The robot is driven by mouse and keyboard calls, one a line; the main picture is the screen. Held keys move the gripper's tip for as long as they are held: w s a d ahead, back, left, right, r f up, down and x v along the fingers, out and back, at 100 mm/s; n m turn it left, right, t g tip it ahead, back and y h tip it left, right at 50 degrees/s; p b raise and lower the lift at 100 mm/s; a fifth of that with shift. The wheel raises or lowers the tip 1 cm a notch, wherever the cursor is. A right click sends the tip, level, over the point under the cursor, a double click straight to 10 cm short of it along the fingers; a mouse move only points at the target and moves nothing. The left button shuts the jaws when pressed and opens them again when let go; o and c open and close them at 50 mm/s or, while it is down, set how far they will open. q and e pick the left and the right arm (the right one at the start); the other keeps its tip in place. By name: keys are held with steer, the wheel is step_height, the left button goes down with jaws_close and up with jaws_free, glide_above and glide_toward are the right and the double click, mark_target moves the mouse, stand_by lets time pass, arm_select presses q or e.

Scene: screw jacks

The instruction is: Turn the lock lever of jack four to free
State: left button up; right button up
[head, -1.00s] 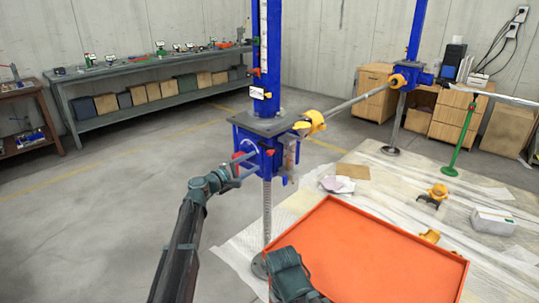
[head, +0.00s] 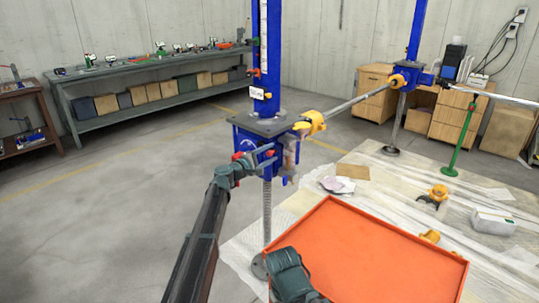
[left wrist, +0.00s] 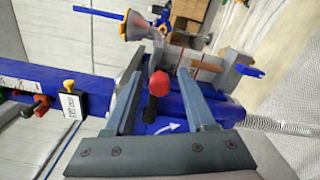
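The nearest blue jack (head: 267,60) stands upright, with a blue housing (head: 247,142) below its grey plate. My left gripper (head: 270,158) is at the front of this housing. In the left wrist view my left gripper (left wrist: 159,72) is open, one finger on each side of a red-knobbed black lever (left wrist: 158,84). A gap shows between the knob and each finger. A white curved arrow (left wrist: 168,127) is on the blue surface beside the lever. I cannot read a jack number. My right gripper is not in view; only part of my right arm shows low in the head view.
An orange tray (head: 385,240) fills the lower right. A yellow clamp (head: 313,121) holds a bar from this jack to another blue jack (head: 408,76) behind. A small tag (left wrist: 70,106) hangs on the column. The floor to the left is clear.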

arm_select(q)
jaws_close()
stand_by(1.2)
